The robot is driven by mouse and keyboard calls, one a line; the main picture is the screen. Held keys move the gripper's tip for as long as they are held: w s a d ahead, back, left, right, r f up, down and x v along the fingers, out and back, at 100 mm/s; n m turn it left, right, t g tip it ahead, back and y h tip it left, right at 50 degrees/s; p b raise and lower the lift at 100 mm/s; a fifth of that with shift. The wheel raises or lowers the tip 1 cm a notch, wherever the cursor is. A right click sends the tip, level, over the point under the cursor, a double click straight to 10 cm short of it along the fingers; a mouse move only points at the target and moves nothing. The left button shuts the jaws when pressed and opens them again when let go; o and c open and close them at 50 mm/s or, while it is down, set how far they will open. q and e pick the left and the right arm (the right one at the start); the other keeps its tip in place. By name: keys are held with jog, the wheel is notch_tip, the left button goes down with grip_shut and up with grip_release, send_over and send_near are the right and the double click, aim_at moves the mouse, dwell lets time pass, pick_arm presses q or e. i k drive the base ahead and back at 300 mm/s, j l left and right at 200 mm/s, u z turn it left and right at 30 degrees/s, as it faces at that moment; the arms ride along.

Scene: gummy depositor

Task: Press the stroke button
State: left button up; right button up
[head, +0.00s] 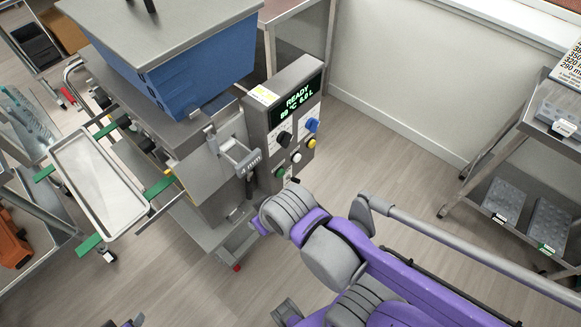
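The depositor's control panel (285,128) faces right, with a lit green display (297,99) reading READY above its controls. It carries a black knob (284,139), a blue knob (312,125), a yellow button (312,144), a white button (296,158) and a green button (280,173). The labels are too small to tell which is the stroke button. My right arm comes in from the right, its wrist just below the panel. The wrist hides most of my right gripper; a small dark piece (294,181) under the panel may be its fingertip.
A blue hopper (205,65) with a grey lid sits atop the machine. A metal tray (97,184) lies on green-ended supports at left. A shelf cart (525,130) with moulds stands at right. Floor (390,150) between panel and cart is clear.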

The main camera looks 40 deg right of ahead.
aim_at(281, 172)
jog(key=k+l, duration=0.1)
jog(key=l, duration=0.3)
jog(key=k+l, duration=0.1)
jog(key=l, duration=0.3)
jog(key=k+l+u, duration=0.1)
jog(key=l, duration=0.35)
jog(key=k+l, duration=0.15)
jog(key=l, duration=0.25)
jog(key=k+l, duration=0.15)
jog(key=l, duration=0.25)
jog(key=u, duration=0.05)
